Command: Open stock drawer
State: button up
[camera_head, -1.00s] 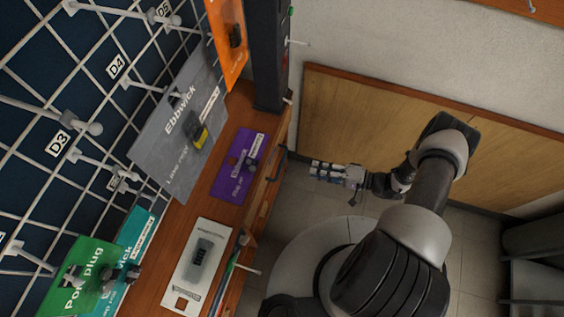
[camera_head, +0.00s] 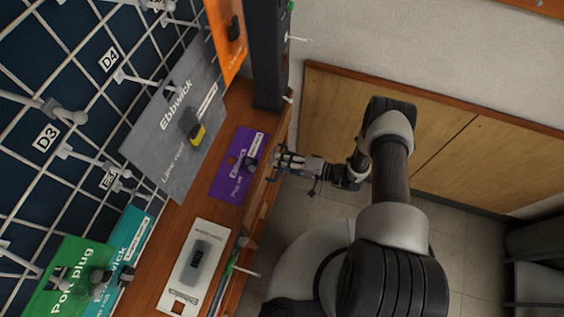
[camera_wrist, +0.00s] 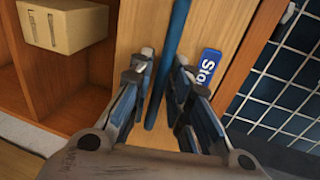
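The stock drawer front (camera_wrist: 133,35) is a wooden panel in the wrist view. It carries a blue label (camera_wrist: 209,66) whose visible letters read "Sto". A long dark blue bar handle (camera_wrist: 176,28) runs up its middle. My gripper (camera_wrist: 164,66) is open, with one finger on each side of the handle. I cannot tell whether either finger touches it. In the head view my gripper (camera_head: 280,161) is at the bench's front edge, where it hides the handle. The drawer looks closed.
An open wooden compartment holding a cardboard box (camera_wrist: 65,25) lies beside the drawer front. A wire grid (camera_wrist: 285,85) is on the other side. On the bench top lie a purple card (camera_head: 237,165) and a white card (camera_head: 196,266). The floor behind my gripper is clear.

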grip_shut()
dwell(0.6)
